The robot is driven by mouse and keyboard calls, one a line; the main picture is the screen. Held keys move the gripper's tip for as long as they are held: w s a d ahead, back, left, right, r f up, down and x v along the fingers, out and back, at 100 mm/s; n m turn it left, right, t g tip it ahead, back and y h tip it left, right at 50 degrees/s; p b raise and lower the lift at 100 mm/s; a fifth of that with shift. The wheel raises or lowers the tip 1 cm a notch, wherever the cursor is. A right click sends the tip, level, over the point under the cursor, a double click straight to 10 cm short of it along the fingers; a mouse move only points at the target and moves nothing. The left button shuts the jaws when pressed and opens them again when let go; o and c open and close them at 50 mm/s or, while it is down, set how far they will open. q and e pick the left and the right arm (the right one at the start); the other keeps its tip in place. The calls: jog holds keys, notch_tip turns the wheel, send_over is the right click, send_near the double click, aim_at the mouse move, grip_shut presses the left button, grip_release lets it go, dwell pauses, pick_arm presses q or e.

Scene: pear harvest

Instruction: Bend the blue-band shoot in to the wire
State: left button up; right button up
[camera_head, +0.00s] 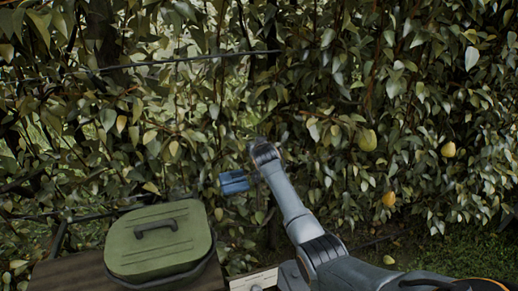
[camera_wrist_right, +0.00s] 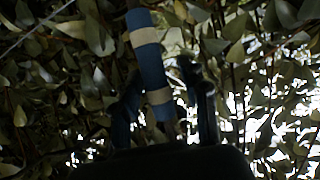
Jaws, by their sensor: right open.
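In the right wrist view, the blue-band shoot (camera_wrist_right: 151,62) shows as a blue sleeve with two pale bands, leaning slightly. Its lower end lies between the fingers of my right gripper (camera_wrist_right: 166,105), which are apart on either side; contact cannot be told. In the head view, my right arm reaches into the foliage, and a small blue piece (camera_head: 234,182) shows at its end. I cannot tell whether that is the band or part of the gripper. A dark wire (camera_head: 180,62) crosses the upper left leaves. My left gripper is out of view.
A green lidded box (camera_head: 160,261) with a dark handle stands on a wooden surface (camera_head: 72,276) at lower left. Dense leaves fill the background. A green pear (camera_head: 367,140), a yellowish pear (camera_head: 448,150) and an orange one (camera_head: 389,199) hang to the right.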

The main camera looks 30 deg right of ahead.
jog(key=v, duration=1.1)
jog(key=shift+s+a+r, duration=0.2)
jog(key=shift+s+r, duration=0.05)
jog(key=shift+s, duration=0.05)
